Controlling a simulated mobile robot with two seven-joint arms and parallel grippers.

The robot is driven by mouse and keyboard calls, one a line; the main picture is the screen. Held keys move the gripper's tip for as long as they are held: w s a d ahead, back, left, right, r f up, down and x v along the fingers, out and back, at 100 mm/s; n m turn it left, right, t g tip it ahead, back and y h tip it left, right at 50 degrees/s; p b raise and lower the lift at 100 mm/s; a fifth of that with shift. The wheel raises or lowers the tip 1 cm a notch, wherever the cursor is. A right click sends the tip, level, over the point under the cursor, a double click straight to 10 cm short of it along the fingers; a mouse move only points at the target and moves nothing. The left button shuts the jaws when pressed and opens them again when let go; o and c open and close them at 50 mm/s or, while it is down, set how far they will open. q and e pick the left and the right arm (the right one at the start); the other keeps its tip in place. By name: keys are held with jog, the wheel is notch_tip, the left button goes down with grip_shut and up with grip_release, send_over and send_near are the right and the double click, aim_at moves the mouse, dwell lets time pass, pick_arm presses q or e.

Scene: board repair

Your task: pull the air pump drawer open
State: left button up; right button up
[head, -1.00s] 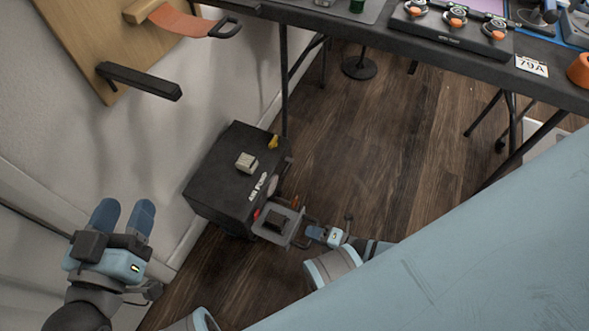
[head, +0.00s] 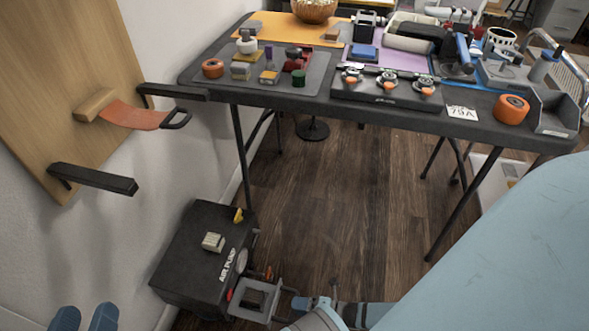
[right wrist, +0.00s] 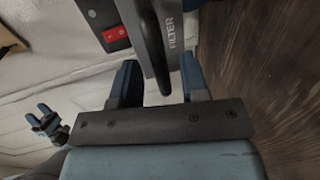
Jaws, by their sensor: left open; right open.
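The black air pump (head: 188,262) stands on the floor against the wall. Its grey drawer (head: 239,306) sticks out at the front, open at the top with a dark block (head: 256,298) inside. In the right wrist view a dark grey part marked FILTER (right wrist: 152,45) rises between the fingers of my right gripper (right wrist: 160,72). The fingers stand apart on either side of it, with a gap visible on the left. A red switch (right wrist: 115,34) shows beside it. My left gripper (head: 85,318) is open and empty at the lower left of the head view, partly cut off.
A table (head: 285,101) with tools and parts stands behind the pump, its legs on the wooden floor (head: 320,215). A wooden board (head: 65,90) with black bars and an orange strap (head: 133,116) hangs on the left wall.

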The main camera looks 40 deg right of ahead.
pick_arm(q)
jog(key=r+p, duration=0.1)
jog(key=r+t+p, duration=0.1)
jog(key=r+n+p, duration=0.1)
jog(key=shift+s+r+t, duration=0.2)
jog(key=shift+s+t, duration=0.1)
pick_arm(e)
jog(key=v, duration=1.1)
jog(key=shift+s+d, duration=0.2)
jog(key=shift+s, duration=0.1)
